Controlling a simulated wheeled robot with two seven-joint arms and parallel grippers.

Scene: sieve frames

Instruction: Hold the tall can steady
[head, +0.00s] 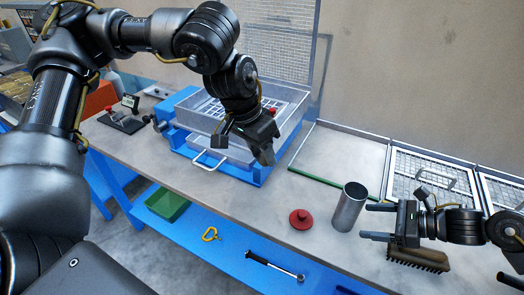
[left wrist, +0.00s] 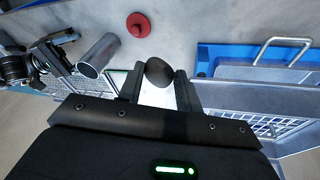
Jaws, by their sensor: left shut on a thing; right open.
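The tall can (head: 349,207), a grey metal open-topped cylinder, stands upright on the bench. It also shows in the left wrist view (left wrist: 98,55). My right gripper (head: 370,222) is open, its fingers pointing left at the can's right side; I cannot tell whether they touch it. It also shows in the left wrist view (left wrist: 60,48). My left gripper (head: 266,157) is well left of the can, over the front of the blue-framed sieve machine (head: 233,171). It is shut on a dark rounded thing (left wrist: 158,72), mostly hidden in the head view.
A red knobbed lid (head: 300,219) lies just left of the can. A brush (head: 420,260) lies below my right gripper. Mesh sieve frames (head: 432,175) lie behind it. A green bar (head: 318,177) lies farther back. The bench's front edge is close to the can.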

